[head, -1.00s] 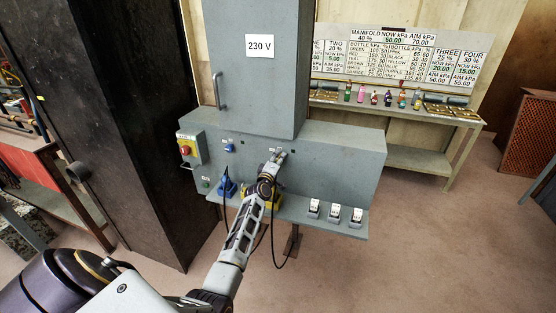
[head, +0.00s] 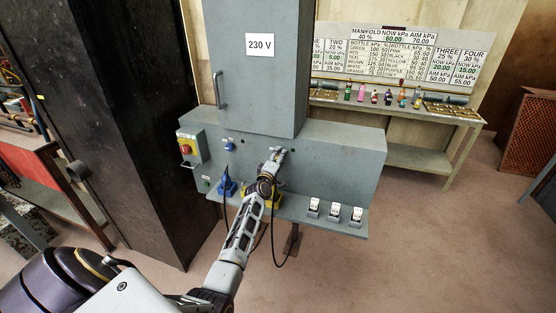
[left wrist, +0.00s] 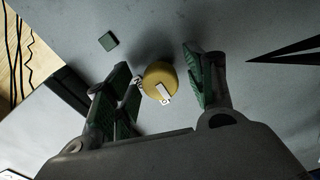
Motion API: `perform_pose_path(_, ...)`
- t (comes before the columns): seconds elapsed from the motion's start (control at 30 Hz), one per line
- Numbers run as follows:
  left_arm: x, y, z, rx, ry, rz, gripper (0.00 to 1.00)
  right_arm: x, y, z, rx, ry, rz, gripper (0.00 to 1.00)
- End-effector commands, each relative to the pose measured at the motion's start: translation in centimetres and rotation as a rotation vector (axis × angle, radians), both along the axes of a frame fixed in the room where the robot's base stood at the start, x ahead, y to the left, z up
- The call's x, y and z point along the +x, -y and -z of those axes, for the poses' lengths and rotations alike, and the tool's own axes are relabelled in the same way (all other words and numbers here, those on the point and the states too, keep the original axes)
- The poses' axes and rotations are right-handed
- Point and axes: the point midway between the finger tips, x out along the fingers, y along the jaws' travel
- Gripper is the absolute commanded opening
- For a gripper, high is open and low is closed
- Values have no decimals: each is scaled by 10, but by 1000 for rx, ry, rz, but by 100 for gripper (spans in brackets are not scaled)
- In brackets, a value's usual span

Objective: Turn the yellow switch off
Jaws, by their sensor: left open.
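The yellow switch (left wrist: 158,78) is a round knob with a white pointer on the grey panel. In the left wrist view it sits between the two fingers of my left gripper (left wrist: 165,88). The fingers stand apart on either side of it, with gaps showing. In the head view my left gripper (head: 276,155) is at the front face of the grey cabinet (head: 340,155) and hides the knob. Small white labels lie beside the knob, too small to read surely. My right gripper is not seen.
Blue (head: 226,186) and yellow plugs with black cables stand on the ledge below. Several white rocker switches (head: 335,212) are at right.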

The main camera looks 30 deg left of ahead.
Motion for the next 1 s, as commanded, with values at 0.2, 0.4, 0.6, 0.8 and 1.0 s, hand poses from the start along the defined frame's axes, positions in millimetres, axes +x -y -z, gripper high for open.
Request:
perform_pose_path(0.2, -1, 1, 0, 0, 0, 0, 54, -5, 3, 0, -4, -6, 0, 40)
perform_pose_path(0.4, -8, 3, 0, 0, 0, 1, 54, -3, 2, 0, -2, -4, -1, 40)
perform_pose_path(0.6, -23, 6, 0, 0, 0, 0, 54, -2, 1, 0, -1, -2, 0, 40)
perform_pose_path(0.8, -42, 11, 1, -1, -1, 1, 54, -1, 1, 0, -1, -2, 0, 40)
perform_pose_path(1.0, -60, 15, 1, 0, -1, 0, 54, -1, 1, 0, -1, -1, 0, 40)
